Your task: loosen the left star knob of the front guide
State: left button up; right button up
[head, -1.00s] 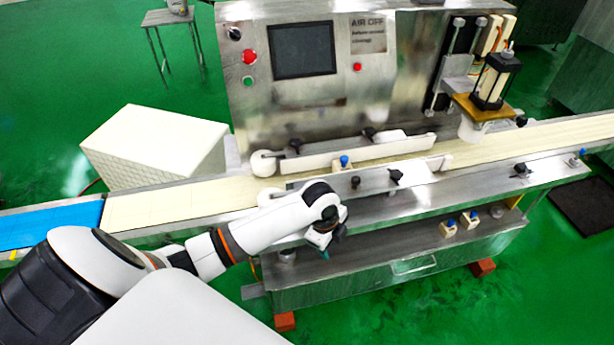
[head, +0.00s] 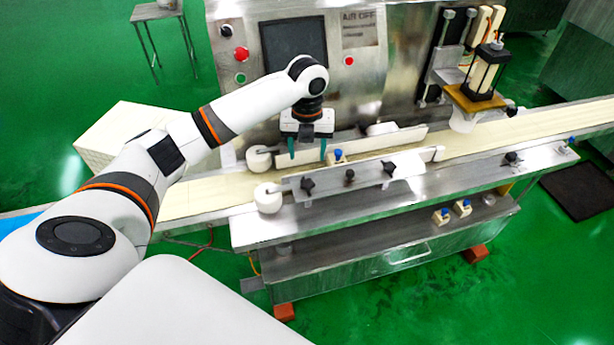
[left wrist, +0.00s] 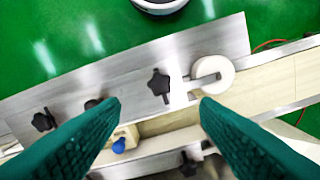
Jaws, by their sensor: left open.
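The front guide (head: 368,177) is a metal plate along the near side of the conveyor, with a white roller (head: 267,198) at its left end. Its left star knob (head: 307,184) is black and the one nearest that roller. In the left wrist view the knob (left wrist: 159,84) shows beyond and between the fingertips, with nothing touching it. My left gripper (head: 307,152) is open and empty, its teal fingers pointing down above the belt, behind the knob in the head view. The fingers also frame the left wrist view (left wrist: 160,106). My right gripper is not in view.
Two more black knobs sit along the guide, a middle one (head: 350,175) and a right one (head: 388,168). A blue-topped block (head: 337,156) stands close to the right finger. The rear guide (head: 385,142) and the control panel (head: 293,48) lie behind the gripper.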

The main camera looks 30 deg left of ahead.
aim_at(307, 183)
pick_arm(q)
notch_tip(307, 183, down, 11)
jog(key=shift+r+p, duration=0.15)
jog(key=shift+p, duration=0.8)
